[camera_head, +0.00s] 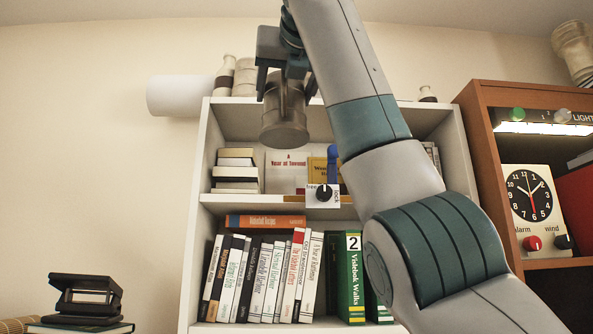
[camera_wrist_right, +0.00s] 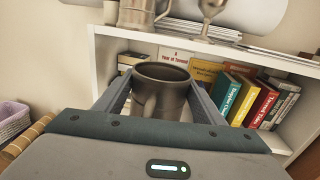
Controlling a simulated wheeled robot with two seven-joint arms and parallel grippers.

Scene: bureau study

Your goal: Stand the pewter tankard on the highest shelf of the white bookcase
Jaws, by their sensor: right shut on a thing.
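The pewter tankard (camera_head: 284,125) hangs in my right gripper (camera_head: 285,85), in front of the upper part of the white bookcase (camera_head: 200,160). My right gripper is shut on it, with a finger on either side. In the right wrist view the tankard (camera_wrist_right: 160,88) looks upright, its open mouth up, between the fingers of the gripper (camera_wrist_right: 160,98). The bookcase also shows in that view (camera_wrist_right: 104,62), behind the tankard. My left gripper is in neither view.
A goblet (camera_wrist_right: 209,12) shows there too. Books and a dial (camera_head: 323,194) occupy the upper compartment. A brown cabinet (camera_head: 480,120) stands at the right.

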